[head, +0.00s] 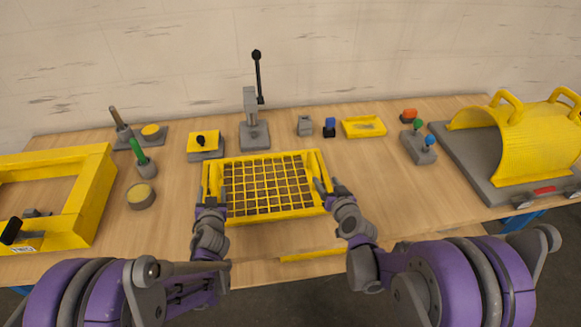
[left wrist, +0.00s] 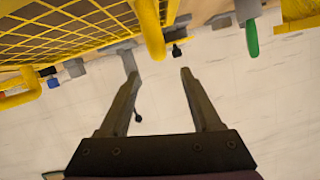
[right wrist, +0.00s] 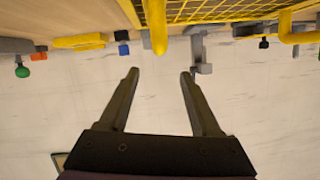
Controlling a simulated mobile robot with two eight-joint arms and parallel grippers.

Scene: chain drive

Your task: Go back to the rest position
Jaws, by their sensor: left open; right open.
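My left gripper (head: 211,200) is at the left side of a yellow basket (head: 265,215) with a dark grid floor. It also shows in the left wrist view (left wrist: 160,80), with its two fingers apart and nothing between them. A yellow basket handle (left wrist: 150,30) is just beyond its fingertips. My right gripper (head: 334,188) is at the right side of the basket. In the right wrist view (right wrist: 160,78) its fingers are apart and empty, with the other basket handle (right wrist: 154,28) just beyond the tips. The basket rests on the wooden table. Contact with the handles cannot be told.
A yellow frame (head: 75,215) stands at the left and a yellow curved cover (head: 530,140) on a grey base at the right. A lever press (head: 254,130) stands behind the basket. Several small fixtures line the back. Some table (head: 410,200) is clear right of the basket.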

